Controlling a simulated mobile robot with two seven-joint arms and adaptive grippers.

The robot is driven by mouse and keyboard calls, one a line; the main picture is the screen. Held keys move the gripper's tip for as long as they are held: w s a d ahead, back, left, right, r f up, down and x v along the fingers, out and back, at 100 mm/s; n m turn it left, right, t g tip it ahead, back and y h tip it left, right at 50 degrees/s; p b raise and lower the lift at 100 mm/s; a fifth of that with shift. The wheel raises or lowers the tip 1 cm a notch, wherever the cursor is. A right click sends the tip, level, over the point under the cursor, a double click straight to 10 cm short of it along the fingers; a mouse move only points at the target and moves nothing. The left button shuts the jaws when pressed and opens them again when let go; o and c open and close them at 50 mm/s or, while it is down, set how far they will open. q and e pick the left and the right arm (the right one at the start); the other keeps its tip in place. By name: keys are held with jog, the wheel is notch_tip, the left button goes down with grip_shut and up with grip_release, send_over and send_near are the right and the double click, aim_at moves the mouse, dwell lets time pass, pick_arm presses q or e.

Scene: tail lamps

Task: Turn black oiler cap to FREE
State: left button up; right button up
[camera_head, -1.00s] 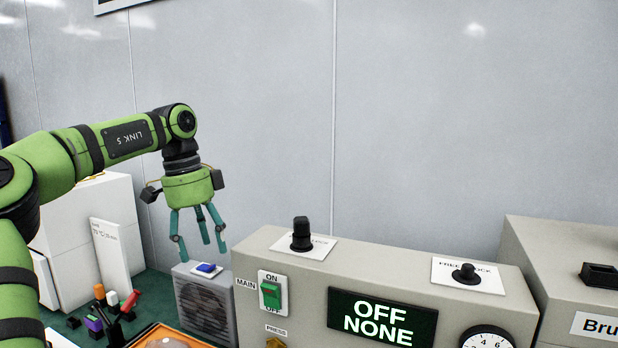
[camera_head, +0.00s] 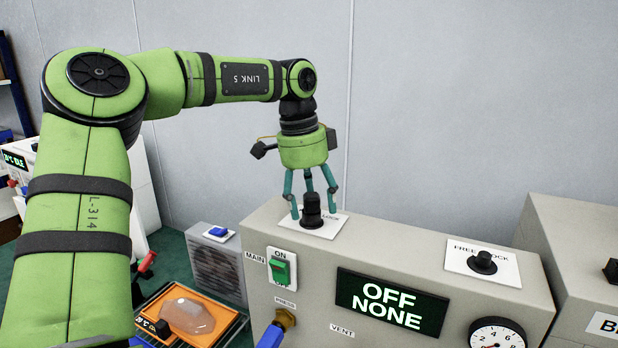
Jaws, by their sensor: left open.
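A tall black cap (camera_head: 312,210) stands upright on a white label plate on top of the grey machine box. The plate's lettering is partly covered by the cap. A second, shorter black knob (camera_head: 483,262) sits on a plate marked FREE and LOCK at the right. My left gripper (camera_head: 313,194) points down over the tall cap, with its teal fingers open and spread around the cap's upper part. I cannot tell whether any finger touches it. My right gripper is not in view.
The grey box (camera_head: 390,260) carries a green MAIN switch (camera_head: 279,270), a display (camera_head: 390,305) reading OFF NONE, a brass fitting (camera_head: 286,318) and a dial gauge (camera_head: 497,337). Another grey box (camera_head: 580,240) stands at right. An orange tray (camera_head: 160,297) lies at lower left.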

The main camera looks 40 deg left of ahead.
aim_at(310, 194)
pick_arm(q)
jog(key=shift+f, duration=0.25)
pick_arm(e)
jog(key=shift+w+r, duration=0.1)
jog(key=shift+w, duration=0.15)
pick_arm(q)
jog(key=shift+s, duration=0.1)
jog(key=c, duration=1.2)
jog(key=o, duration=1.2)
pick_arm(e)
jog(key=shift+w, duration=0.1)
pick_arm(q)
jog(key=shift+r, duration=0.1)
jog(key=shift+r, duration=0.25)
jog(key=r, duration=0.1)
jog(key=r+b, duration=0.1)
jog(key=r, duration=0.3)
jog(key=shift+s+a+r+b, duration=0.25)
jog(key=shift+s+a+b, duration=0.05)
jog(key=shift+b, duration=0.05)
jog(key=shift+r, duration=0.4)
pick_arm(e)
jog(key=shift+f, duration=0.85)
